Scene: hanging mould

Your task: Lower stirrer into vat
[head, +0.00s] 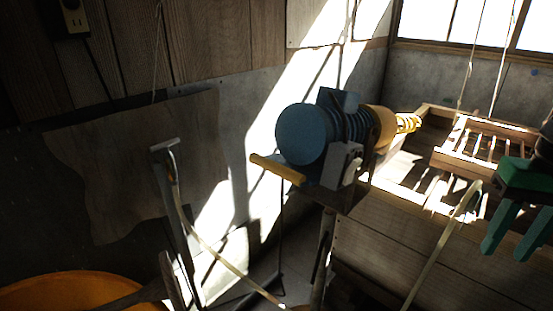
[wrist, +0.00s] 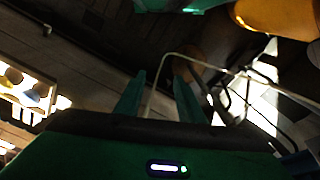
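The stirrer appears to be the blue motor unit (head: 310,135) with a yellow handle bar (head: 277,169), raised in the middle of the head view. A thin dark rod runs down below it toward the floor. An orange round rim (head: 90,288) at the lower left of the head view looks like the vat; most of it is cut off. An orange curved surface (wrist: 280,18) also shows at the top right of the wrist view. My green gripper (head: 505,252) is at the right edge of the head view, well apart from the handle. Its fingers (wrist: 157,88) are spread, with nothing held.
A slatted wooden frame (head: 492,147) hangs on cords at the right, over a wooden trough (head: 400,235). Strong sunlight and deep shadow hide parts of the floor.

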